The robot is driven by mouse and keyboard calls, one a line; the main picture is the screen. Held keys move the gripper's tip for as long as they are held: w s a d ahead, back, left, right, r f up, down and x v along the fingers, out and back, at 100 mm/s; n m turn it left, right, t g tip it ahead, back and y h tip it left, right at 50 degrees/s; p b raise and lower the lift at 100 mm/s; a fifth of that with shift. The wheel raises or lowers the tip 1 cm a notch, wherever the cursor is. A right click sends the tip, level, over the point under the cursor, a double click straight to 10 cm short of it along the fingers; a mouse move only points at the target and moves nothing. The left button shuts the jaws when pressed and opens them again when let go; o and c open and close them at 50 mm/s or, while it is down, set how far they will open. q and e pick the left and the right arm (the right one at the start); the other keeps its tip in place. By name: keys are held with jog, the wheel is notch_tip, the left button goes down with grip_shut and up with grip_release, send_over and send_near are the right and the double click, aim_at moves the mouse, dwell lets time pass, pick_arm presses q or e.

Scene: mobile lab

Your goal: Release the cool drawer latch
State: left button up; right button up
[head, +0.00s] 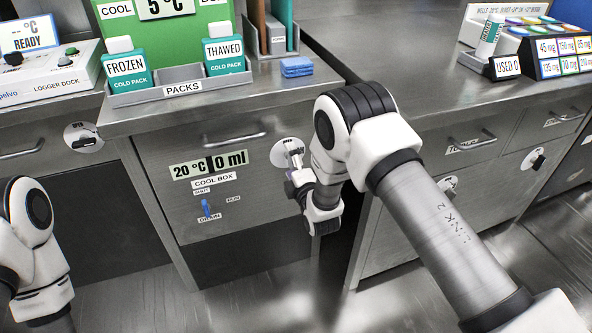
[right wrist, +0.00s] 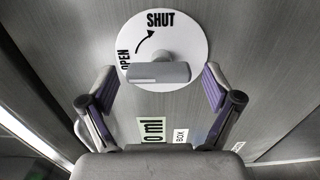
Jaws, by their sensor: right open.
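The cool drawer (head: 240,165) is the steel drawer below the cold packs, with a bar handle and a COOL BOX label. Its latch is a grey lever (right wrist: 158,73) on a white disc (head: 284,150) at the drawer front's right side. In the right wrist view the disc (right wrist: 188,40) reads SHUT at top and OPEN at left, with a curved arrow between. The lever lies crosswise there. My right gripper (right wrist: 158,86) is open, one finger each side of the lever, with visible gaps. In the head view my right wrist partly hides it. My left gripper is out of frame.
A grey PACKS tray (head: 184,88) with FROZEN and THAWED packs stands on the counter above. A blue block (head: 296,67) lies beside it. Another cabinet (head: 470,150) with drawers and latch discs stands to the right, across a dark gap.

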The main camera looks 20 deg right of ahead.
jog(key=s, duration=1.1)
jog(key=shift+d, duration=0.15)
jog(key=shift+s, duration=0.1)
jog(key=s+d+f+m+g+h, duration=0.1)
jog(key=s+d+f+m+g, duration=0.3)
jog(key=s+f, duration=0.45)
jog(key=s+d+f+m+g, duration=0.25)
jog(key=s+f+g, duration=0.25)
jog(key=s+f, duration=0.35)
jog(key=s+a+f+m+g, duration=0.1)
jog(key=s+f+m+g, duration=0.1)
jog(key=s+m+g, duration=0.55)
jog(key=s+a+f+m+g, duration=0.15)
jog(key=s+m, duration=0.35)
jog(key=s, duration=0.5)
notch_tip(320, 180, up, 27)
jog(key=p, duration=2.8)
jog(key=shift+w+d+r, duration=0.2)
jog(key=shift+w+d, duration=0.05)
jog(key=shift+d, duration=0.1)
